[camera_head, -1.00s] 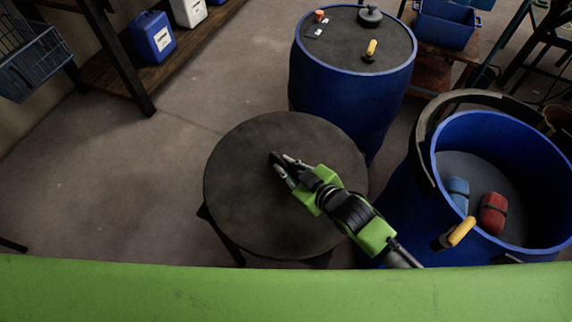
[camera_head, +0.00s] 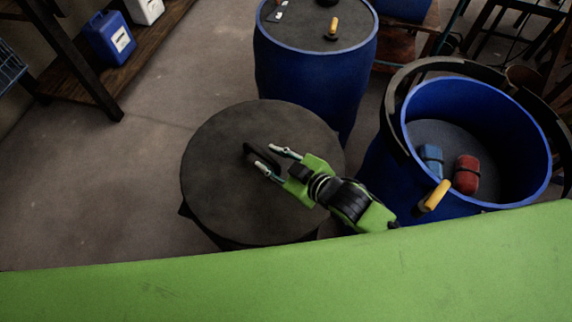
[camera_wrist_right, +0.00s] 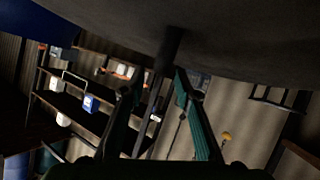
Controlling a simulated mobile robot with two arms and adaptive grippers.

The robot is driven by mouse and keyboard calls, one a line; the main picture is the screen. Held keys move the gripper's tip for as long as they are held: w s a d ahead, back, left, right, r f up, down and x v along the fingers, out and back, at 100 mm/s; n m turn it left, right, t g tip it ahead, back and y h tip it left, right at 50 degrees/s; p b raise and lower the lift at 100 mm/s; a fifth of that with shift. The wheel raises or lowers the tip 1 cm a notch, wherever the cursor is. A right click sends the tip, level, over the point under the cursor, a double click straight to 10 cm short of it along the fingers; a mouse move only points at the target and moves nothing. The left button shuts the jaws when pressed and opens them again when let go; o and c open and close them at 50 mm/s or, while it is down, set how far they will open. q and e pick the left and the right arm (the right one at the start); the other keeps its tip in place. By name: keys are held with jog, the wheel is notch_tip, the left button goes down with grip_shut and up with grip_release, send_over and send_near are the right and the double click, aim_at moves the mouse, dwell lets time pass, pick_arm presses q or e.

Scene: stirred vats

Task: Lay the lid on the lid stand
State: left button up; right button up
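The lid (camera_head: 225,150) is a wide, dark grey disc with a black bar handle (camera_head: 249,151) on top. It lies flat on the lid stand (camera_head: 186,209), of which only dark leg parts show below the disc's edge; the stand's top is hidden. My right gripper (camera_head: 265,158) is over the lid at the handle, its fingers spread and the handle's end near the gap between the tips. In the right wrist view, the open fingers (camera_wrist_right: 158,88) point at the handle (camera_wrist_right: 170,48), which juts from the dark lid face. My left gripper is not in view.
An open blue vat (camera_head: 388,165) with a blue block (camera_head: 431,158) and a red block (camera_head: 466,175) stands right of the lid. A yellow handle (camera_head: 436,196) is at its near rim. A closed blue drum (camera_head: 310,85) stands behind. Floor at the left is clear.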

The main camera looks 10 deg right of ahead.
jog(key=v, duration=0.7)
jog(key=shift+s+d+r, duration=0.15)
jog(key=shift+s, duration=0.05)
